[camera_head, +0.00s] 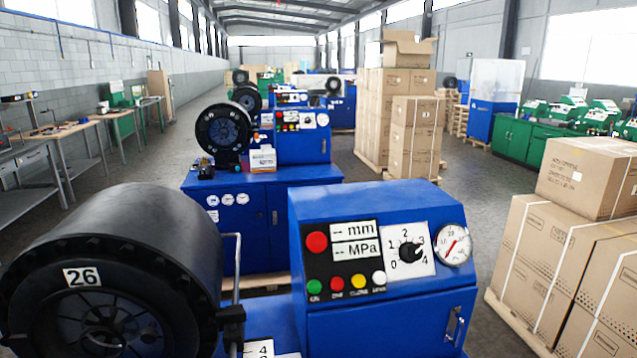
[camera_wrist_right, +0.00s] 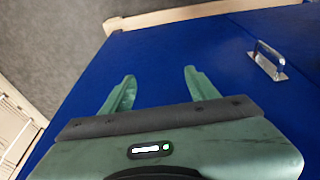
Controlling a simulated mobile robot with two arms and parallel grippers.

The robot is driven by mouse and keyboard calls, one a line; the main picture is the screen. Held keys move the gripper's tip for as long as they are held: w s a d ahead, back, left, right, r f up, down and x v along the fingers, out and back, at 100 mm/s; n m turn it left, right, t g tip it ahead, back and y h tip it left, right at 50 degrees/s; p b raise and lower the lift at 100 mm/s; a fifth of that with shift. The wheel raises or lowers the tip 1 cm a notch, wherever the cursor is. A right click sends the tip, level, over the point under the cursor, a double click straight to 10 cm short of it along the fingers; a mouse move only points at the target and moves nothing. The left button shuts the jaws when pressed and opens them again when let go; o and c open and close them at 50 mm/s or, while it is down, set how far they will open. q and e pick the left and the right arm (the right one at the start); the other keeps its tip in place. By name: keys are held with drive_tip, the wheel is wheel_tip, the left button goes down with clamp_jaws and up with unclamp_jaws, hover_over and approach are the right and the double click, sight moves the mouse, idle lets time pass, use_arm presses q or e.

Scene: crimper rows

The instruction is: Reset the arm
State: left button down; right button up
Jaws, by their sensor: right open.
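My right gripper (camera_wrist_right: 158,90) shows in the right wrist view with its two green fingers apart and nothing between them. It is over a blue cabinet surface (camera_wrist_right: 205,50) with a metal handle (camera_wrist_right: 268,60) to its right. Neither gripper shows in the head view. There, the nearest blue crimper (camera_head: 385,265) stands in front, with a control panel, a rotary knob (camera_head: 410,252) pointing between 3 and 4, a gauge (camera_head: 454,244) and a black drum (camera_head: 130,250) labelled 26. My left gripper is out of view.
Stacked cardboard boxes (camera_head: 565,255) on a pallet stand at the right. More blue crimpers (camera_head: 265,200) line up behind the nearest one. Workbenches (camera_head: 75,128) run along the left wall. Grey floor lies open between the rows.

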drive_tip(key=s+d+f+g, duration=0.1)
drive_tip(key=s+f, duration=0.3)
drive_tip(key=f, duration=0.6)
drive_tip(key=s+f, duration=0.4)
drive_tip(key=f, duration=0.5)
drive_tip(key=s+d+f+b, duration=0.1)
drive_tip(key=s+d+f, duration=0.1)
drive_tip(key=s+f, duration=0.7)
drive_tip(key=s, duration=0.2)
drive_tip(key=shift+s+d+g+b, duration=0.2)
drive_tip(key=shift+s+g+b, duration=0.1)
drive_tip(key=shift+s+g, duration=0.1)
